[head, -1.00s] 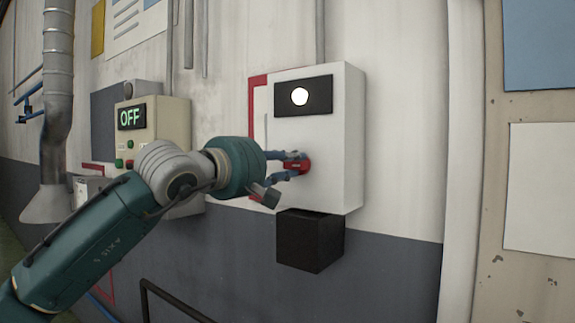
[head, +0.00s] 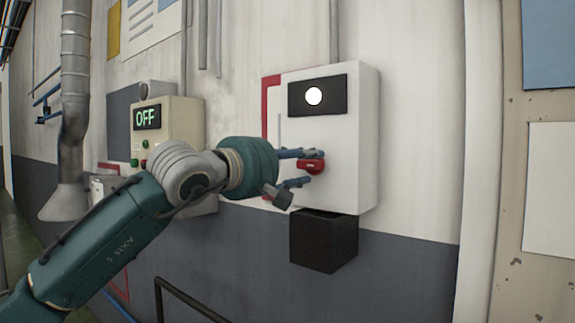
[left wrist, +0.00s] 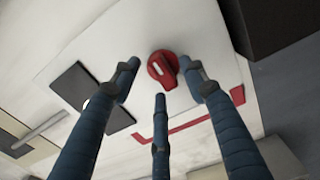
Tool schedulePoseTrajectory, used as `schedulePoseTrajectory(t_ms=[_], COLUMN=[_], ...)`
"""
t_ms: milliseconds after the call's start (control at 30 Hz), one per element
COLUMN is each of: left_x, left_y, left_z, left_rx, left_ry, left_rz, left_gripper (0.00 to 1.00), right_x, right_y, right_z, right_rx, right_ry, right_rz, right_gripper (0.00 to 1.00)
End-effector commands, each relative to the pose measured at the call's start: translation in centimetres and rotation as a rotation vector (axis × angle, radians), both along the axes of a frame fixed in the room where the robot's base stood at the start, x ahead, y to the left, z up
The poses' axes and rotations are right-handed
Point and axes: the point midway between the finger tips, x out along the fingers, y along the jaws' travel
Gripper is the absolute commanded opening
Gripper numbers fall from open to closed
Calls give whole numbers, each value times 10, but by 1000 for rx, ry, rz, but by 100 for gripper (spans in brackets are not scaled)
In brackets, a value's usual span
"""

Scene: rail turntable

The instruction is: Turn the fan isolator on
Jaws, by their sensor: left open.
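The fan isolator is a white wall box (head: 352,185) with a red rotary knob (head: 311,163) on its front. A black panel (head: 297,97) with a lit white lamp (head: 314,96) sits above the knob. My left gripper (head: 312,168) is open in front of the box, its blue fingers near the knob. In the left wrist view the knob (left wrist: 162,69) shows beyond the open fingers, between the left and right ones, with visible space around it. Whether any finger touches it cannot be told. My right gripper is not seen.
A black box (head: 323,240) sits under the isolator. A dark rail (head: 185,298) stands low in front. A duct (head: 73,110) runs down the wall at left.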

Motion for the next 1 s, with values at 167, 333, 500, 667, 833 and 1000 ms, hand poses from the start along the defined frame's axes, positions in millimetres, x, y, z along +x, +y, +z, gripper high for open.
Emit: schedulePoseTrajectory(t_ms=[167,333,500,667,833,1000], left_x=[-25,-55,-78,-90,-92,-92], left_y=[20,42,58,66,67,66], left_z=[0,0,0,-1,0,-1], left_rx=[2,2,1,2,1,1], left_ry=[-3,-3,-1,0,0,1], left_rz=[2,2,2,1,1,0], left_gripper=[44,44,44,44,44,44], right_x=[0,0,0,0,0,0], right_y=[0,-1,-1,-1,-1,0], right_z=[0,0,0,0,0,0], right_rx=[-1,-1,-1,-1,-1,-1], right_ry=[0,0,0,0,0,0], right_rz=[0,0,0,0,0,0], right_gripper=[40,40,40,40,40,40])
